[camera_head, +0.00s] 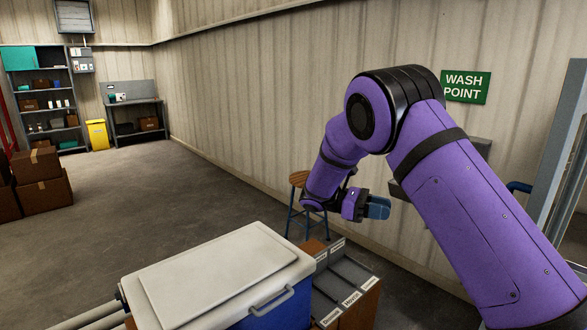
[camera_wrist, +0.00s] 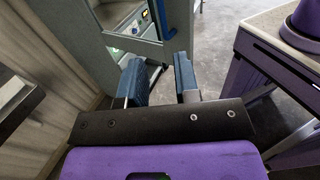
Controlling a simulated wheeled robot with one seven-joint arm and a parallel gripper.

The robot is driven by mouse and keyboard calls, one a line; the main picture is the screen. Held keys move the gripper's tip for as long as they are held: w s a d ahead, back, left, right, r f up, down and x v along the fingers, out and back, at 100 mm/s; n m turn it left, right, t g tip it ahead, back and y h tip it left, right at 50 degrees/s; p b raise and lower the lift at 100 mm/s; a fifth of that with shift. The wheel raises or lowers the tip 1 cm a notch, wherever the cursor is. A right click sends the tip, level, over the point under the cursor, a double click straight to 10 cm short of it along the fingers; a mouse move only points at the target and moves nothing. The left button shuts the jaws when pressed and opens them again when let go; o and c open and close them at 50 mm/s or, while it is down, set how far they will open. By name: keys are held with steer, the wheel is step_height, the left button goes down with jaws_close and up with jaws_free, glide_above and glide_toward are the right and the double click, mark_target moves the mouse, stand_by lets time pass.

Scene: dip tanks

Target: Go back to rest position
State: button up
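My purple arm is folded in front of the wall in the head view, at the right. My gripper (camera_head: 378,207) hangs at its end, pointing right, near the wall and beyond the labelled box. In the wrist view my gripper (camera_wrist: 163,78) shows two blue fingers set apart. Nothing is between them, so it is open and empty. The fingertips touch nothing that I can see.
A blue chest (camera_head: 290,312) with a white lid (camera_head: 215,275) stands in front. Beside it is a box with labelled compartments (camera_head: 345,280). A wooden stool (camera_head: 298,180) stands behind. A green wash point sign (camera_head: 466,87) hangs on the wall.

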steer(key=s+d+r+m+t+y, duration=0.25)
steer(key=s+d+r+y, duration=0.25)
steer(key=s+r, duration=0.25)
steer(key=s+d+r+m+t+y, duration=0.1)
steer(key=s+d+r+m+y, duration=0.2)
steer(key=s+d+r+y, duration=0.45)
steer(key=s+a+m+t+y, duration=0.2)
steer(key=s+m+t, duration=0.2)
steer(key=s, duration=0.6)
steer(key=s+a+m+t+y, duration=0.1)
steer(key=s+m+t, duration=0.3)
steer(key=s, duration=0.6)
steer(key=shift+s+a+r+t+y, duration=0.3)
steer(key=shift+s+a+t+y, duration=0.05)
steer(key=shift+a+t+y, duration=0.1)
steer(key=shift+d, duration=0.1)
